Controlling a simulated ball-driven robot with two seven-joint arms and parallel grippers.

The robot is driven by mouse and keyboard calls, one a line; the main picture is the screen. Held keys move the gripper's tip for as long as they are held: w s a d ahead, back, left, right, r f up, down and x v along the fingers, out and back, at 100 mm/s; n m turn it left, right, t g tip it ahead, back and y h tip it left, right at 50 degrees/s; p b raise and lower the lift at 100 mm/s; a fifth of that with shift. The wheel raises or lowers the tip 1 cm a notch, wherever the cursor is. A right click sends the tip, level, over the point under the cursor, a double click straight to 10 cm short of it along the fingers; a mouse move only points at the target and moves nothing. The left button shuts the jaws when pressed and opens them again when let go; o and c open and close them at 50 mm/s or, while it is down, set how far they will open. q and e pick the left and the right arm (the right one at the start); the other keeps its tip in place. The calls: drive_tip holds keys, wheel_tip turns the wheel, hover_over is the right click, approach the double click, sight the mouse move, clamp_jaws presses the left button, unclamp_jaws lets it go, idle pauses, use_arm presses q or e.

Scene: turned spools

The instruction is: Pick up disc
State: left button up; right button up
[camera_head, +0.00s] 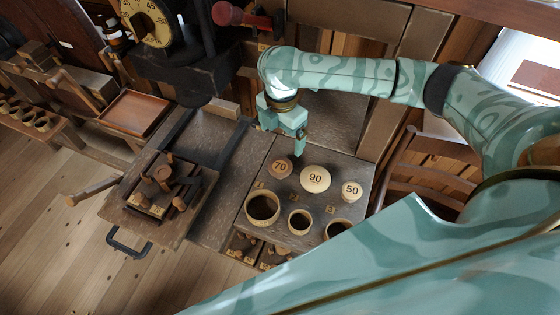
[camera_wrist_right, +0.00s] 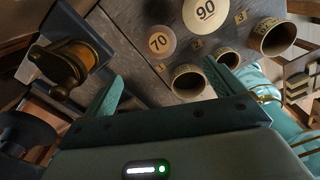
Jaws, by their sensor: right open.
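Three round discs lie on a grey board (camera_head: 258,160). The brown disc marked 70 (camera_head: 280,169) is at the left, the larger pale disc marked 90 (camera_head: 315,179) is in the middle, and the pale disc marked 50 (camera_head: 351,191) is at the right. My right gripper (camera_head: 299,146) is above the board, just behind the 70 and 90 discs, empty. In the right wrist view my right gripper (camera_wrist_right: 165,85) has its fingers spread apart. The 70 disc (camera_wrist_right: 161,41) and the 90 disc (camera_wrist_right: 205,12) show beyond the fingers there; the 50 disc does not. My left gripper is not in view.
Three round open cups, left (camera_head: 262,207), middle (camera_head: 300,222) and right (camera_head: 338,229), stand in front of the discs.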

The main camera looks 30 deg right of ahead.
drive_tip(key=b, duration=0.2)
hover_over(280, 167)
drive_tip(key=f, duration=0.7)
drive_tip(key=shift+w+d+f, duration=0.1)
drive_tip(key=shift+d, duration=0.1)
drive_tip(key=shift+a+f, duration=0.1)
drive_tip(key=shift+f, duration=0.3)
wheel_tip(280, 167, down, 5)
drive_tip(key=shift+a+r+b, duration=0.1)
drive_tip(key=shift+a+b, duration=0.05)
drive_tip(key=shift+b, duration=0.5)
drive_tip(key=shift+r, duration=0.1)
drive_tip(key=shift+f+p, duration=0.25)
drive_tip(key=shift+p, duration=0.1)
drive_tip(key=c, duration=1)
